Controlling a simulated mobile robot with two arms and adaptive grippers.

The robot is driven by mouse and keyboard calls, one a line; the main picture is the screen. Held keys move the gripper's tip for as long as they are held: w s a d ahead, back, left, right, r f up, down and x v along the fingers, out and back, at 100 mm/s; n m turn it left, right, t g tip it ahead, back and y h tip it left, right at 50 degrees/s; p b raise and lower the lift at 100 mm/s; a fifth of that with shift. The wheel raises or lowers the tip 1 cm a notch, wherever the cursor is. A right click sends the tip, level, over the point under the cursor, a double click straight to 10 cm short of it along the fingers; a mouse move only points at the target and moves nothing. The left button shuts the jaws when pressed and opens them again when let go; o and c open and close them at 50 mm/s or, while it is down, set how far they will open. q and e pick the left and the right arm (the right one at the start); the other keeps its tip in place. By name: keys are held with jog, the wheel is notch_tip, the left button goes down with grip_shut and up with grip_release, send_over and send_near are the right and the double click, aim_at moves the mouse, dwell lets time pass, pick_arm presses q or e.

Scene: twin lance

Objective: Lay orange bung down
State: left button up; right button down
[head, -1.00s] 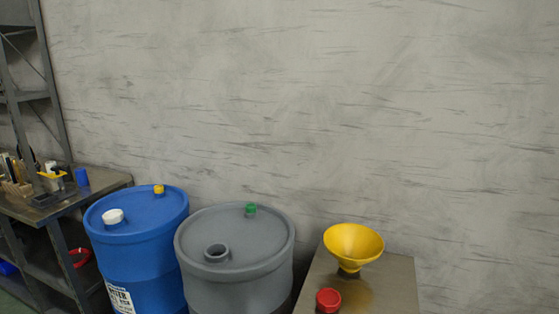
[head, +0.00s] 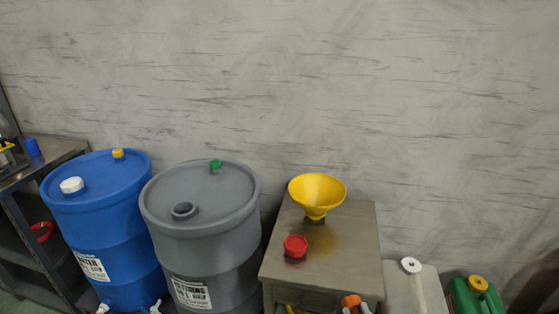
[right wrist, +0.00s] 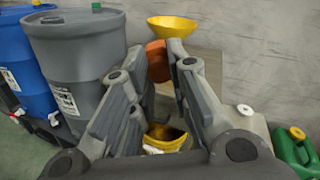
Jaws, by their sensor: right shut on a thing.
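The orange bung (right wrist: 157,62) is between the fingertips of my right gripper (right wrist: 161,66) in the right wrist view. The gripper is shut on it. In the head view the bung (head: 350,300) shows at the bottom edge, in front of the metal table (head: 343,262), with only small parts of the fingertips (head: 355,309) visible beside it. The table top carries a yellow funnel (head: 317,193) at the back and a red cap (head: 295,245) near its left front. My left gripper is not in view.
A grey drum (head: 203,215) with an open hole and a blue drum (head: 105,230) stand left of the table. A pale canister (head: 398,290) and a green jerrycan (head: 470,300) stand right. A yellow bucket (right wrist: 165,138) is low down. The table's right part is clear.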

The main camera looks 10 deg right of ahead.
jog(key=w+a+r+n+g+y, duration=0.2)
jog(key=w+a+n+g+y, duration=0.2)
jog(key=a+y, duration=0.4)
jog(key=w+a+r+n+g+y, duration=0.3)
jog(key=w+a+n+g+y, duration=0.1)
jog(key=a+n+y, duration=0.4)
jog(key=shift+a+n+g, duration=0.3)
jog(key=shift+a+g, duration=0.2)
jog(key=shift+g, duration=0.4)
